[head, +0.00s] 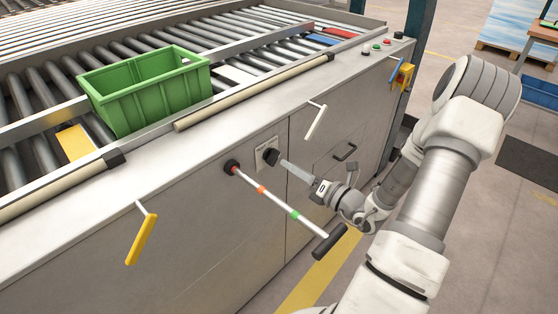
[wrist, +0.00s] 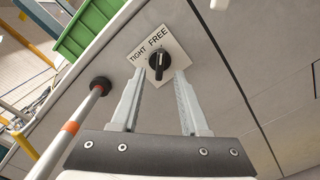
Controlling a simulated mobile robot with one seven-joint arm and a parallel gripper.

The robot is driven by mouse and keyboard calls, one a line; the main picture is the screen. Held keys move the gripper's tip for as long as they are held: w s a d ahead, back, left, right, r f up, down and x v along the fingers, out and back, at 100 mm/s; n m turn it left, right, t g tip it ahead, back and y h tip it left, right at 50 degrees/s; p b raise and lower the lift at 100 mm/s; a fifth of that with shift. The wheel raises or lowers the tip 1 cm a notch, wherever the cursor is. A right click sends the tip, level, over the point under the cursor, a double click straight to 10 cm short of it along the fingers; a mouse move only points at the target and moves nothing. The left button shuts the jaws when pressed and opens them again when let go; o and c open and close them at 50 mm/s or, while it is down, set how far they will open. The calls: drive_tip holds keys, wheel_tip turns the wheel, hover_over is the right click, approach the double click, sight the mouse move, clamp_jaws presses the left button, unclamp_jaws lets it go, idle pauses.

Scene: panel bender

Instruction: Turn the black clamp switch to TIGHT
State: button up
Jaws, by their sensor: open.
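The black clamp switch (wrist: 159,63) sits on a pale plate (wrist: 174,46) marked TIGHT and FREE. In the wrist view its grip runs roughly up and down, in line with the word FREE; TIGHT is to the upper left. In the head view the switch (head: 271,156) is on the machine's grey front panel. My gripper (wrist: 160,73) is open and empty, one fingertip to each side of the switch in the wrist view. In the head view my gripper (head: 283,163) points at the switch with its tips close to it; I cannot tell whether they touch.
A lever with orange and green bands (head: 262,190) juts out just left of the switch and passes below my gripper. A yellow handle (head: 141,237) and a white handle (head: 316,121) are on the panel. A green crate (head: 150,100) stands on the rollers above.

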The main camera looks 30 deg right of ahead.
sight(278, 158)
drive_tip(key=shift+x, duration=2.8)
clamp_jaws()
